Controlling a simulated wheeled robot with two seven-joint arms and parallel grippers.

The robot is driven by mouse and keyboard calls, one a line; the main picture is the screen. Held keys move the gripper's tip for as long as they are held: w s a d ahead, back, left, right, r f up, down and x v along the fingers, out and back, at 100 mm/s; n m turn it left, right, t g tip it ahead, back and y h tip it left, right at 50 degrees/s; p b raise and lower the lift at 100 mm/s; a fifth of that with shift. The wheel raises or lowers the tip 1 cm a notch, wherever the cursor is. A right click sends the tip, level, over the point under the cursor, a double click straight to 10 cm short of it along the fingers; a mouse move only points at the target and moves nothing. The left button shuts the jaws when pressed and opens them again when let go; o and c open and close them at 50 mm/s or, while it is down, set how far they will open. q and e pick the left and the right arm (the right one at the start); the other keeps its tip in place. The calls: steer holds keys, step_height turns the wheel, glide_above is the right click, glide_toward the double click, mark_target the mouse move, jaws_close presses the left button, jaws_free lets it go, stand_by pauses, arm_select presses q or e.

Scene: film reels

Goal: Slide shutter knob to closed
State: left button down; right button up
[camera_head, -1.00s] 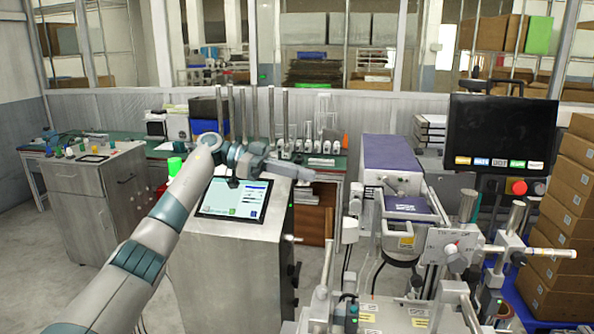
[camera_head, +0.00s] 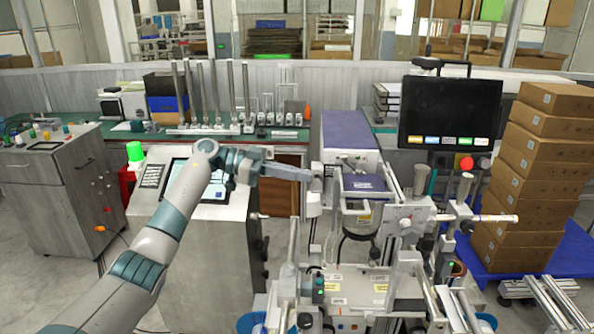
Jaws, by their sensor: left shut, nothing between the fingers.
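My left gripper (camera_head: 311,176) reaches in from the left, past the touchscreen cabinet, and points right. Its fingers are together with nothing between them. The tips appear beside the left front of a purple-topped machine (camera_head: 345,131); I cannot tell whether they touch it. The shutter knob cannot be identified for certain. A small pale round knob (camera_head: 405,224) sits on a light plate of the machine, right of and below the gripper, clear of it. Part of the machine's front left is hidden behind my fingertips. My right gripper is not in view.
A cabinet with a touchscreen (camera_head: 207,188) stands under my left arm. A black monitor (camera_head: 449,112) with a red button below it stands at right, beside stacked cardboard boxes (camera_head: 541,160). Metal posts and rods crowd the lower right. A green bench with metal stands runs behind.

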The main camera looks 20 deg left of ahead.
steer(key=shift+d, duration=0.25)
